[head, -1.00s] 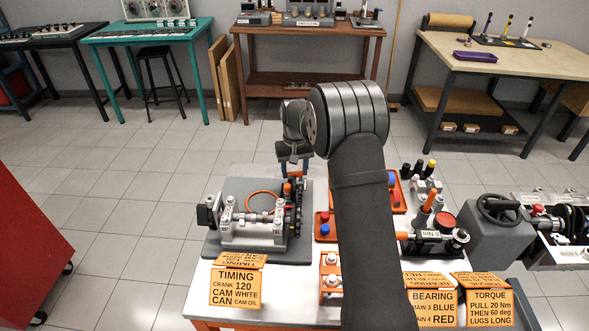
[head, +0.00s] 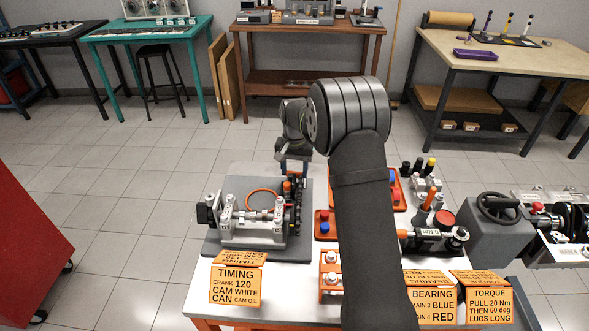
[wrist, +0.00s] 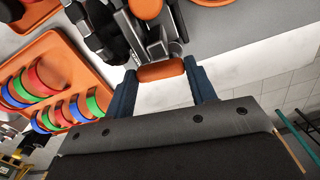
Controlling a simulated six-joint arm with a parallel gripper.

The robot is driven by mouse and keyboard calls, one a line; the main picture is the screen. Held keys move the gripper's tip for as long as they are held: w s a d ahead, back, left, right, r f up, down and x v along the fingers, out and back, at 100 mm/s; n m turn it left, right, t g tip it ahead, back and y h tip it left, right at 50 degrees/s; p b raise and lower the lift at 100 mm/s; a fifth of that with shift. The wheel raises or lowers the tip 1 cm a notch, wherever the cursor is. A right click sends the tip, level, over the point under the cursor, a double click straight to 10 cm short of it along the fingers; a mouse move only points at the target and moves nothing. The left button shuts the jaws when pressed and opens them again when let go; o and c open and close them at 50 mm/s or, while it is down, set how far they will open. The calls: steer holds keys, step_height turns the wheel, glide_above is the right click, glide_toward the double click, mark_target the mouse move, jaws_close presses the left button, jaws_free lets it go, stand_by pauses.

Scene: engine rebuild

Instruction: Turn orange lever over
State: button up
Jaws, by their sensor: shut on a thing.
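The orange lever grip (wrist: 161,71) is a short rounded bar in the wrist view, lying crosswise between the blue fingers of my gripper (wrist: 163,88). The gripper is shut on it, with one finger at each end. A grey bracket joins the grip to the dark mechanism above it in the picture. In the head view my gripper (head: 293,167) points down at the far right corner of the engine block (head: 255,225). The lever is mostly hidden there by the fingers and arm.
An upright orange knob (head: 287,189) stands close to the fingers on the engine. An orange tray with red, green and blue half-rings (wrist: 60,85) lies left in the wrist view. My arm hides the middle of the bench (head: 195,300). Sign cards (head: 236,285) line its front.

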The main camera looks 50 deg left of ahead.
mark_target(294, 172)
steer(key=o, duration=1)
steer(key=shift+r, duration=0.1)
step_height(294, 172, up, 17)
steer(key=shift+r, duration=0.1)
step_height(294, 172, down, 17)
steer(key=shift+f, duration=0.2)
stand_by(0.6)
